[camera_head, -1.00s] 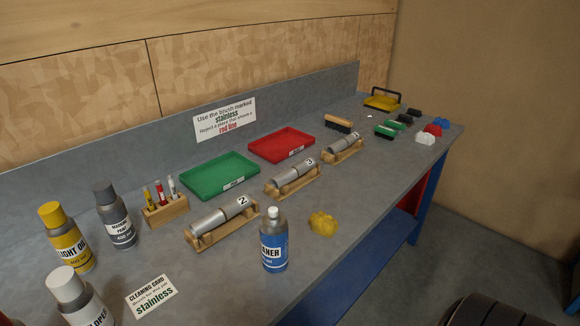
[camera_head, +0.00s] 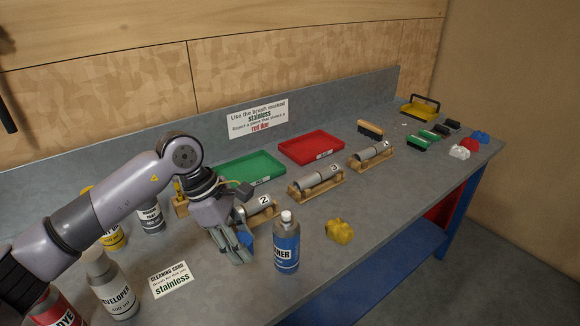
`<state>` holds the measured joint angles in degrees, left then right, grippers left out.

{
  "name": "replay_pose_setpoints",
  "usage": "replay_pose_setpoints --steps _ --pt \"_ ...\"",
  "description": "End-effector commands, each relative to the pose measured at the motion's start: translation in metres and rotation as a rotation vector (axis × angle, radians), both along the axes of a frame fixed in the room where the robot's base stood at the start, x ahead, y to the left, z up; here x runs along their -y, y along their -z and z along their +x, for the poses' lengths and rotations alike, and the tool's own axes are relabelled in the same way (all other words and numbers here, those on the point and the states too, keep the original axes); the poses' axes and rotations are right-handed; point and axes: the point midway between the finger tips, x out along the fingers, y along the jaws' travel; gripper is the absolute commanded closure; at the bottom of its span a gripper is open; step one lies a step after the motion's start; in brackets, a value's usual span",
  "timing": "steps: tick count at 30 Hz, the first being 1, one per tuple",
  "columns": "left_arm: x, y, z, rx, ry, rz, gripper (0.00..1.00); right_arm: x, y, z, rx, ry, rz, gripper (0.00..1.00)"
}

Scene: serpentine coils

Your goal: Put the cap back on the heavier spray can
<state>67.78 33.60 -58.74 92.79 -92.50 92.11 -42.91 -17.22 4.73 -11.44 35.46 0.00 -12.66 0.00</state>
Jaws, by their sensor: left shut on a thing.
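My left gripper (camera_head: 240,252) reaches in from the left and is low over the bench, just left of the blue cleaner can. It is shut on a small blue cap (camera_head: 248,240), partly hidden by the fingers. The blue cleaner can (camera_head: 286,252) stands upright with a bare white nozzle on top. The developer can (camera_head: 112,290) stands capped at the front left. The red dye can (camera_head: 58,310), yellow light oil can (camera_head: 112,238) and grey marking paint can (camera_head: 151,217) are partly hidden by my arm. Which can is heavier cannot be seen. My right gripper is not in view.
A yellow crumpled cloth (camera_head: 340,231) lies right of the cleaner can. Numbered cylinders on wooden cradles (camera_head: 318,187), a green tray (camera_head: 262,172) and a red tray (camera_head: 328,142) stand behind. A cleaning card (camera_head: 170,280) lies in front. The bench's front right is clear.

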Motion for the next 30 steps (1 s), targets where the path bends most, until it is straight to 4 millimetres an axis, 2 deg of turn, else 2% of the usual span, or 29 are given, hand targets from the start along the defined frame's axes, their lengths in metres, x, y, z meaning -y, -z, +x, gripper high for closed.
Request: replay_pose_setpoints --steps 1,3,9,15,22,30 --pt "0.011 -0.013 0.01 0.003 -0.111 -0.004 0.73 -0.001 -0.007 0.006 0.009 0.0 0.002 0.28" --pt "0.023 -0.026 0.024 0.004 -0.278 -0.004 0.73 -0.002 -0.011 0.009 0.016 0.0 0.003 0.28" --pt "0.057 -0.061 0.058 0.004 -0.731 -0.003 0.73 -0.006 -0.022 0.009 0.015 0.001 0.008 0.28" --pt "0.081 -0.088 0.082 0.002 -1.081 0.001 0.73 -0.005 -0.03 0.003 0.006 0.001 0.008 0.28" --pt "0.091 -0.098 0.092 -0.003 -1.249 0.002 0.73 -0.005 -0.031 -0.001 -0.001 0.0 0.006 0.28" --pt "0.091 -0.085 0.092 -0.003 -1.254 0.002 0.73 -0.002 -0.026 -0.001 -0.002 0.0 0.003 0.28"
